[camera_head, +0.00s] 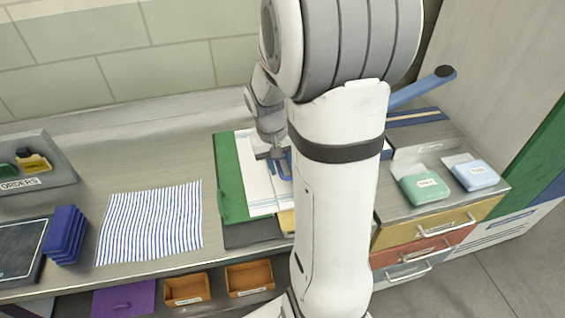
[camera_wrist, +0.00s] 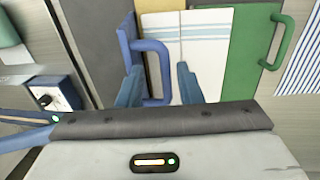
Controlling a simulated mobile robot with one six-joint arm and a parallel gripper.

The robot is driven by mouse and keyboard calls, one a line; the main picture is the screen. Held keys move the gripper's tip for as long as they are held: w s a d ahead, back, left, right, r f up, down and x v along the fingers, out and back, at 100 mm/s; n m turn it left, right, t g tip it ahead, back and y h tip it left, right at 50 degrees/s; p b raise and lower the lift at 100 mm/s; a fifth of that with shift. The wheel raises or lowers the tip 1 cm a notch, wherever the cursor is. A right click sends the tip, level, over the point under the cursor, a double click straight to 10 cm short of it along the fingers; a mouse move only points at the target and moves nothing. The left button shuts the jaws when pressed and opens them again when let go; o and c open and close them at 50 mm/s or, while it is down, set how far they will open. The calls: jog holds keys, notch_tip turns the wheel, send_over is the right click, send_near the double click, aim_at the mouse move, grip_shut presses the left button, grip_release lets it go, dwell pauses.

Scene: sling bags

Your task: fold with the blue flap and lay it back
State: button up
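The folding board lies on the counter with a white cloth with blue stripes (camera_head: 262,180) (camera_wrist: 205,40) spread over its middle. The narrow visible part of the blue flap (camera_wrist: 126,38) is at the cloth's left edge in the wrist view, with its blue handle (camera_wrist: 163,72) standing out. My gripper (camera_wrist: 159,80) is open. Its two blue fingers are on either side of the handle, with a gap between them. In the camera_head view my gripper (camera_head: 271,155) is at the board's right part, and my arm hides much of that side. The green flap (camera_head: 230,178) with its green handle (camera_wrist: 279,42) is flat at the opposite side.
A blue-striped cloth (camera_head: 150,223) lies flat left of the board, beside a stack of blue items (camera_head: 65,235). An orders tray (camera_head: 40,165) is further left. Packed green (camera_head: 425,184) and blue (camera_head: 472,174) packets lie on the drawer unit at right. A yellow part (camera_head: 287,220) shows at the board's front.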

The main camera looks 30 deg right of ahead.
jog(key=shift+r, duration=0.1)
jog(key=shift+w+r, duration=0.1)
jog(key=shift+r, duration=0.2)
notch_tip(320, 180, up, 7)
jog(key=a, duration=0.1)
jog(key=shift+b, duration=0.45)
jog(key=shift+a, duration=0.1)
